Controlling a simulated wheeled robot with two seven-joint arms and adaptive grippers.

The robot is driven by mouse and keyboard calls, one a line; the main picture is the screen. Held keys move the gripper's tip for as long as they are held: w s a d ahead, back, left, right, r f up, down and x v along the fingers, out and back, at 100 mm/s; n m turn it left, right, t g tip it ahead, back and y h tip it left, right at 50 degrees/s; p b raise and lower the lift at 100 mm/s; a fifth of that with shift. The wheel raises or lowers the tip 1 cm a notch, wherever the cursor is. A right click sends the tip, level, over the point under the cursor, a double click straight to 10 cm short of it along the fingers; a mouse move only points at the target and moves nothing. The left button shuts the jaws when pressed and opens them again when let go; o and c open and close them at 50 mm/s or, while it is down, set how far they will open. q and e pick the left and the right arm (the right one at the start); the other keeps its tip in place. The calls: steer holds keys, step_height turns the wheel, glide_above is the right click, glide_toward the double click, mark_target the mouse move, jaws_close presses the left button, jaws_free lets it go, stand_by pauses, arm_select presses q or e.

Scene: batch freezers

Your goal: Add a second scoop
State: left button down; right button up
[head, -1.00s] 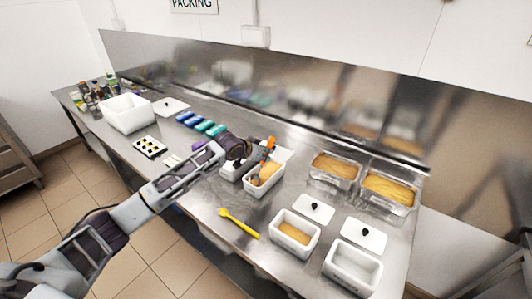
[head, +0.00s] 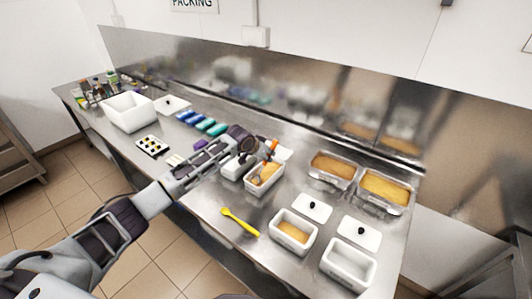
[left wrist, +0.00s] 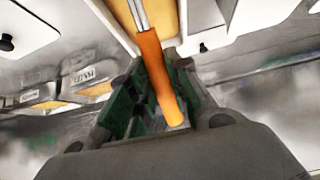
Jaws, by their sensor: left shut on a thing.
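My left gripper (head: 258,152) is shut on the orange handle of a scoop (left wrist: 155,75), seen close up in the left wrist view. In the head view the orange handle (head: 273,145) shows above a white tub (head: 262,190) holding orange-yellow contents. In the left wrist view the scoop's metal shaft runs toward a yellow surface at the top; its far end is out of sight. Another white tub (head: 292,250) holds a shallow orange-yellow layer, and an empty-looking white tub (head: 349,284) stands to its right. My right gripper is not in view.
A yellow utensil (head: 240,222) lies near the front edge. A large white bin (head: 128,124) stands far left.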

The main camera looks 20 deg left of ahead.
mark_target(274, 142)
arm_select(q)
steer(key=shift+w+d+f+g+y+p, duration=0.3)
steer(key=shift+w+g+p, duration=0.3)
steer(key=shift+p, duration=0.25)
steer(key=shift+w+f+g, duration=0.35)
steer(key=shift+f+g, duration=0.1)
steer(key=shift+g, duration=0.05)
steer(key=shift+w+d+r+p, duration=0.1)
steer(key=shift+r+p, duration=0.15)
steer(key=shift+r, duration=0.25)
steer(key=shift+w+d+r+p, duration=0.1)
steer(key=shift+r+p, duration=0.15)
steer(key=shift+r, duration=0.2)
steer(key=shift+w+r, duration=0.2)
steer(key=shift+r, duration=0.3)
steer(key=shift+w+r, duration=0.15)
steer(key=shift+r, duration=0.35)
steer(key=shift+w+d+r+g+y, duration=0.1)
steer(key=shift+w+d+g+y, duration=0.2)
steer(key=shift+w+g, duration=0.25)
steer(key=shift+w+d+g+y+b, duration=0.2)
steer(key=shift+w+g+y+b, duration=0.15)
steer(key=shift+g+b, duration=0.3)
steer(key=shift+w+g+b, duration=0.3)
steer(key=shift+w+b, duration=0.15)
steer(key=shift+b, duration=0.6)
steer(key=shift+w+d+g+y+b, duration=0.15)
steer(key=shift+g+y+b, duration=0.2)
steer(key=shift+b, duration=0.8)
